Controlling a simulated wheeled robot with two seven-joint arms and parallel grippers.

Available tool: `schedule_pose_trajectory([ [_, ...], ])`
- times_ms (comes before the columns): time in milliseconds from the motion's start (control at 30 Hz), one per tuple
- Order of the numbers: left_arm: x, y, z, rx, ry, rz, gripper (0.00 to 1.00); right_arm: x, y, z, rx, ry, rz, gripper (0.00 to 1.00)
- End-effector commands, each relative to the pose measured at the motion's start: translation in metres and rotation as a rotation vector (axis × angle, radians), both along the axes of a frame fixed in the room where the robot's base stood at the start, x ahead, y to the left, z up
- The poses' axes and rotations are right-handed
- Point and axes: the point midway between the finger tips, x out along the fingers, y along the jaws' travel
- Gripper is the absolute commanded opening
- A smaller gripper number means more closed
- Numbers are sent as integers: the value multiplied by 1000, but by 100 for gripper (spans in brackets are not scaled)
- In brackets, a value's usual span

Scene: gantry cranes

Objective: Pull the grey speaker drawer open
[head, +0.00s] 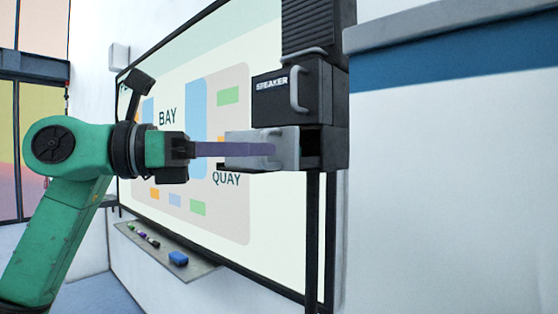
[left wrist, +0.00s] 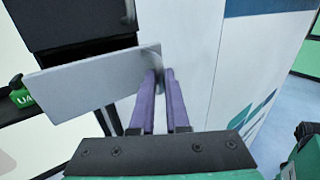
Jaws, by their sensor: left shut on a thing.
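The grey speaker drawer (head: 288,146) is the lowest unit in the black stack, under the black drawer marked SPEAKER (head: 284,92). It stands out from its black housing, with a dark gap behind its front. My left gripper (head: 268,150) reaches in from the left, its purple fingers at the drawer's front. In the left wrist view the grey front (left wrist: 90,85) stands apart from the dark housing. The fingers (left wrist: 160,78) there are closed around the handle at its right end, and mostly hide it. My right gripper is not in view.
A whiteboard (head: 230,220) with BAY and QUAY areas hangs behind my arm. A ledge (head: 165,248) below it holds markers and a blue eraser (head: 178,258). A white wall block with a blue band (head: 450,78) stands right of the stack.

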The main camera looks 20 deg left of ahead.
Motion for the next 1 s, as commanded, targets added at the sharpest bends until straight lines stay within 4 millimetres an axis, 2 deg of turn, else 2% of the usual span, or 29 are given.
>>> schedule_pose_trajectory([
  [100, -27, 12, -3, 0, -3, 4, 0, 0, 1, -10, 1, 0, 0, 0],
  [200, -42, 17, -1, 0, -1, 3, 0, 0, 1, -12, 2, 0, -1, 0],
  [333, -49, 19, 0, -2, -1, 0, 0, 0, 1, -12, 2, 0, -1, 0],
  [567, -49, 19, 1, -2, -1, 0, 0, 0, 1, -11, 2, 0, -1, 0],
  [600, -49, 19, 1, -2, -1, 0, 21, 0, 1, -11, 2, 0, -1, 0],
  [667, -49, 19, 1, -2, -1, 0, 43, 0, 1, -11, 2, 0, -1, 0],
  [1000, -50, 21, 0, -1, -1, 1, 43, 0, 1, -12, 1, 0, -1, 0],
])
